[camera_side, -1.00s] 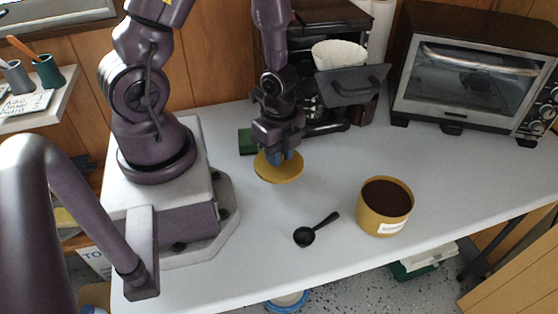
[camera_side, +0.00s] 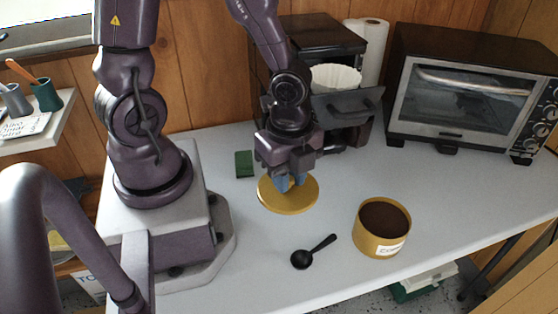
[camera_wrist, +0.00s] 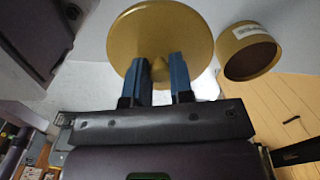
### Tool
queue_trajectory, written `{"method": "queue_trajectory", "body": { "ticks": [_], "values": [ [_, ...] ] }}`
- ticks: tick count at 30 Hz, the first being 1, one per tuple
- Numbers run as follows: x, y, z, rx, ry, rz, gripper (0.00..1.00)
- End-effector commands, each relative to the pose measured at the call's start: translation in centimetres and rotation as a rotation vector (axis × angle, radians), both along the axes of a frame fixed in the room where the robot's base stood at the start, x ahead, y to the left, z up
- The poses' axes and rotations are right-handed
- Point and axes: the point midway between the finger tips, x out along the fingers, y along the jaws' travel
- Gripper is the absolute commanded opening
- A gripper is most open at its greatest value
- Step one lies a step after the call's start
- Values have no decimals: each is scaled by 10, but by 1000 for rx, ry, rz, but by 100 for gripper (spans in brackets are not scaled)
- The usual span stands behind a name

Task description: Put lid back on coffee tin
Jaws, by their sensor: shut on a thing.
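The mustard-yellow lid (camera_side: 299,203) is a round disc with a knob, in my gripper (camera_side: 286,184). The blue fingers are shut on its knob, which shows between them in the wrist view, where the lid (camera_wrist: 160,32) fills the upper middle. Whether the lid touches the table I cannot tell for sure. The coffee tin (camera_side: 380,245) stands upright and open to the right of the lid, full of dark coffee, with a white label on its front. The tin (camera_wrist: 247,52) also shows in the wrist view, right of the lid and apart from it.
A black scoop (camera_side: 303,258) lies on the white table (camera_side: 235,280) between lid and tin, nearer the front. A small green block (camera_side: 244,164) lies behind the lid. A coffee maker (camera_side: 345,105) and a toaster oven (camera_side: 462,95) stand at the back. The table around the tin is mostly clear.

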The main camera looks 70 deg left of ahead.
Motion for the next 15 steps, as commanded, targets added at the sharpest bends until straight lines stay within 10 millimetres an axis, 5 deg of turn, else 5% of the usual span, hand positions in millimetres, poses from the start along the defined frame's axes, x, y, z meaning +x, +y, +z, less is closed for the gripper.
{"method": "queue_trajectory", "body": {
  "ticks": [6,15],
  "values": [
    [31,-54,25,-6,-7,-86,0],
    [95,-83,46,-6,0,-200,0]
  ]
}}
